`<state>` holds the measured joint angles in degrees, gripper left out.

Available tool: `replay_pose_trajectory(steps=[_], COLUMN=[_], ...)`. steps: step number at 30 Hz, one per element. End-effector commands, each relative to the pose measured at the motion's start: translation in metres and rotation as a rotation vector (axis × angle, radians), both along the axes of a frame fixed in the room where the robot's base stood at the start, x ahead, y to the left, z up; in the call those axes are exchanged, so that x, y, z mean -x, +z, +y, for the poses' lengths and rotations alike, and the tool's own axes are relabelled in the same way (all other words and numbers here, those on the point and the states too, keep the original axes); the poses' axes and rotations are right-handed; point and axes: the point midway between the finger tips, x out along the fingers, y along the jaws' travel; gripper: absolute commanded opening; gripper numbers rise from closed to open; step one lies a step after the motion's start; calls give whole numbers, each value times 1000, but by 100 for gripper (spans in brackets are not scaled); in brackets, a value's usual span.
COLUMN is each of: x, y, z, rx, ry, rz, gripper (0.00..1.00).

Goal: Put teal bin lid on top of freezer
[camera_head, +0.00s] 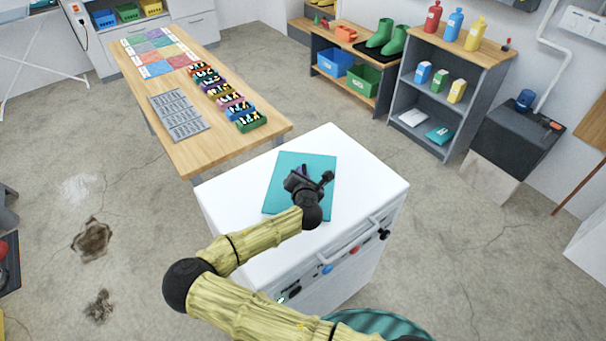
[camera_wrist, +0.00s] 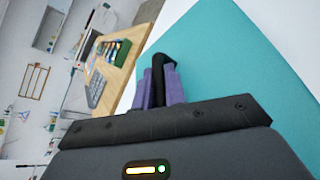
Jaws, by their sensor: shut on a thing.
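The flat teal bin lid (camera_head: 321,168) is over the middle of the white freezer's top (camera_head: 364,184). It looks level; I cannot tell for sure whether it rests on the top or hangs just above it. My gripper (camera_head: 300,180) is over the lid, shut on its black handle. In the wrist view, my gripper's purple fingers (camera_wrist: 161,84) close on the dark handle, with the teal lid (camera_wrist: 225,62) behind them. My gripper and arm hide part of the lid.
The freezer's front has a bar handle (camera_head: 350,242) and coloured knobs. A teal ribbed round thing (camera_head: 388,321) stands at the bottom edge, partly hidden by my arm. A wooden table (camera_head: 215,143) with small bins stands behind to the left. Shelves (camera_head: 440,100) stand at the back right.

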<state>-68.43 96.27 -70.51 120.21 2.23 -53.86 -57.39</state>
Motion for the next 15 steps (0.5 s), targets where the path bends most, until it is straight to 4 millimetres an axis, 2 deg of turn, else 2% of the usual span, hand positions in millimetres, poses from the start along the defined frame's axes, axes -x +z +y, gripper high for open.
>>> replay_pose_trajectory(steps=[3, 4, 6, 15], x=[0, 0, 0, 0], y=[-3, -2, -2, -1], z=[0, 0, 0, 0], rx=[0, 1, 1, 1], ry=[1, 1, 0, 0], rz=[-1, -1, 0, 0], gripper=[0, 18, 32, 34])
